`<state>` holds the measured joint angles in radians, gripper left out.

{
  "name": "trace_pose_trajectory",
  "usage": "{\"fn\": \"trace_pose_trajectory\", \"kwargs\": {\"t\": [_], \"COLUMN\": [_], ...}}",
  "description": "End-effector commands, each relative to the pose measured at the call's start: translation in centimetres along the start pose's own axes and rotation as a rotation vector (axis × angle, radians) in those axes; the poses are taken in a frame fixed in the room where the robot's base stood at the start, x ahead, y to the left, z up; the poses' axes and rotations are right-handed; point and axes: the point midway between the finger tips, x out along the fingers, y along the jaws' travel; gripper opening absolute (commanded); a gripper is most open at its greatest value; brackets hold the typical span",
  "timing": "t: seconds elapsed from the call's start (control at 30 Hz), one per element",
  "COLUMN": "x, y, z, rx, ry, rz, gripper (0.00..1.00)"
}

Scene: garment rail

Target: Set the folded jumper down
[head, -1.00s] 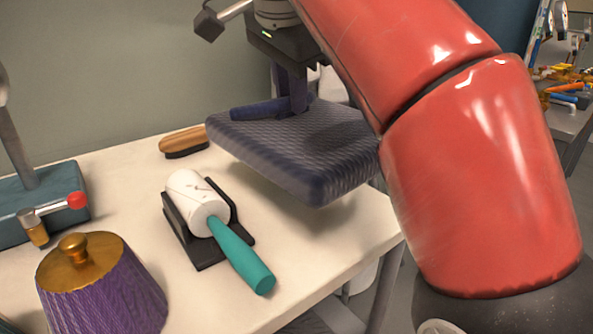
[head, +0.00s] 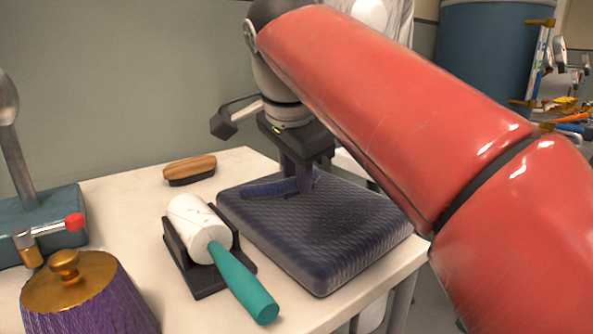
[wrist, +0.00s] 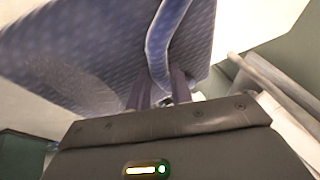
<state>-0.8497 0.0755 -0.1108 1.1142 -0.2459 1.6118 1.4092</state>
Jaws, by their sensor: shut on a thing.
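The folded jumper (head: 318,238) is a dark blue, knitted, flat square with a raised roll along its back edge. In the head view it appears to lie flat on the right part of the white table, close to the right edge. My gripper (head: 298,188) is above its back part, pointing down, with its fingers shut on the raised roll. The wrist view shows the fingers (wrist: 162,92) at the roll and the jumper (wrist: 85,55) filling the upper left. The fingertips themselves are partly hidden by the knit.
A lint roller (head: 225,255) with a teal handle rests in a black holder just left of the jumper. A wooden brush (head: 190,170) lies behind it. A purple, gold-topped object (head: 85,295) and a teal-based stand (head: 45,215) are at the left.

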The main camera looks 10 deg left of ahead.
Motion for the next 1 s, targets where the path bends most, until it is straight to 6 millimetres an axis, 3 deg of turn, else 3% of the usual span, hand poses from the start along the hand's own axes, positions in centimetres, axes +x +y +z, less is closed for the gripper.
{"fn": "trace_pose_trajectory", "kwargs": {"t": [0.03, 0.07, 0.2, 0.6, 0.8, 1.0], "x": [0.2, 0.2, 0.1, 0.5, -3.7, -6.6], "y": [0.1, 0.1, 0.0, 0.1, -0.1, 0.0], "z": [0.0, 0.1, 0.1, 0.3, -0.1, -0.2], "rx": [0.001, 0.000, 0.000, -0.002, 0.001, 0.000], "ry": [0.001, 0.000, 0.000, -0.001, 0.000, 0.000], "rz": [-0.001, 0.000, 0.000, -0.002, -0.003, -0.001], "gripper": [0.00, 0.24, 0.43, 0.43, 0.43, 0.43]}}
